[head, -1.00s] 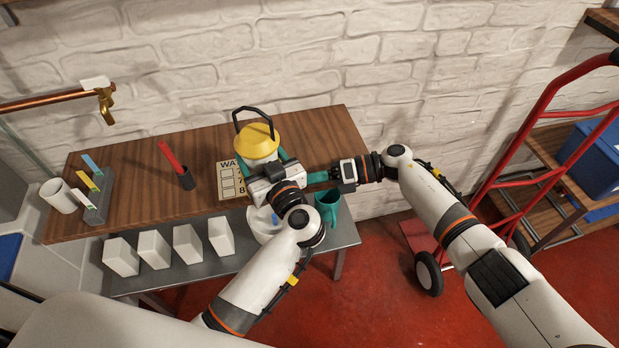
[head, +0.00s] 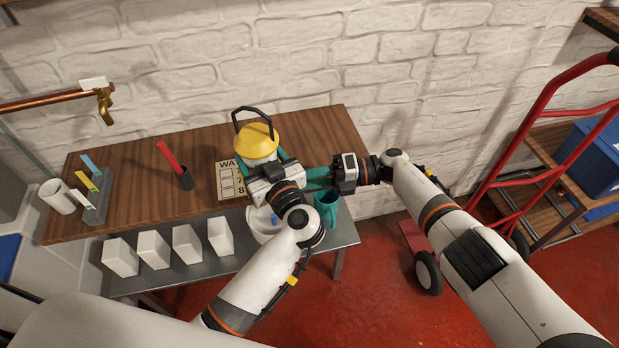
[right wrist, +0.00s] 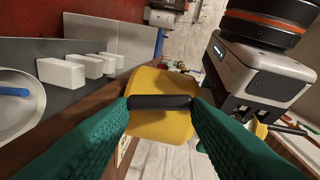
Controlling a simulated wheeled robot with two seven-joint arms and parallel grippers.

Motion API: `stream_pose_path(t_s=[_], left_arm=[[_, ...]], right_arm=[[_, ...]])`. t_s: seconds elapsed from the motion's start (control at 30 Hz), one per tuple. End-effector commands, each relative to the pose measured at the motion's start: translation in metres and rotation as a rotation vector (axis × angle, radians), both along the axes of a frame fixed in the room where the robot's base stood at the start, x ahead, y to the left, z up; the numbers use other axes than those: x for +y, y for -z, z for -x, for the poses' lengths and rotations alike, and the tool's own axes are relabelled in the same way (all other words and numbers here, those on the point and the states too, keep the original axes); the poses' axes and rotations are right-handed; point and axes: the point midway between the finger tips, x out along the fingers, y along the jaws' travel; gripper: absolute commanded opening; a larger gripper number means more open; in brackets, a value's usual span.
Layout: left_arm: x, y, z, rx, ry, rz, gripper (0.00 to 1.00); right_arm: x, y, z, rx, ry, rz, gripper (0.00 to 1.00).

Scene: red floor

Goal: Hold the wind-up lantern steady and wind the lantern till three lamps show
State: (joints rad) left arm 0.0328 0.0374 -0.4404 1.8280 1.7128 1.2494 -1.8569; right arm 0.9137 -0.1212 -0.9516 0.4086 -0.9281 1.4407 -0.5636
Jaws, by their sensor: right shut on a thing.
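The wind-up lantern (head: 257,141) stands on the wooden table, with a yellow cap, a pale body and a black carrying loop. My left gripper (head: 263,168) has its teal fingers on both sides of the body; its own wrist hides much of the lantern front. In the right wrist view, a yellow part of the lantern (right wrist: 160,126) lies just beyond a black bar (right wrist: 160,102), apparently the crank grip. My right gripper (right wrist: 160,103) is shut on this bar; it also shows at the lantern's right side in the head view (head: 312,178). The lamps cannot be made out.
A printed card (head: 229,181) lies left of the lantern, beside a dark holder (head: 185,180) with a red stick.

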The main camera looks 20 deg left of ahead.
Motion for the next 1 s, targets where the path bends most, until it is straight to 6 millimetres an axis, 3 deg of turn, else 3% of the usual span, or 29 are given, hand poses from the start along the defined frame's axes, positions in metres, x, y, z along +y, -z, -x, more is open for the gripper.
stream_pose_path(t_s=[0.2,0.23,0.37,0.67,1.0], left_arm=[[0.0,-0.003,0.001,-0.005,-0.002,-0.001,0.14],[0.0,-0.003,0.001,-0.005,-0.002,-0.001,0.14],[0.0,-0.003,0.0,-0.005,-0.002,-0.001,0.14],[0.0,-0.003,0.0,-0.006,-0.001,-0.001,0.14],[0.0,-0.003,0.0,-0.006,-0.001,-0.001,0.14]], right_arm=[[-0.002,0.001,-0.004,-0.002,0.014,0.005,0.21],[-0.002,0.001,-0.004,-0.003,0.014,0.004,0.47],[-0.002,0.0,-0.003,-0.002,0.01,0.003,0.65],[-0.003,0.0,-0.002,-0.002,0.006,0.002,0.65],[-0.05,-0.004,-0.022,-0.002,0.009,0.005,0.65]])
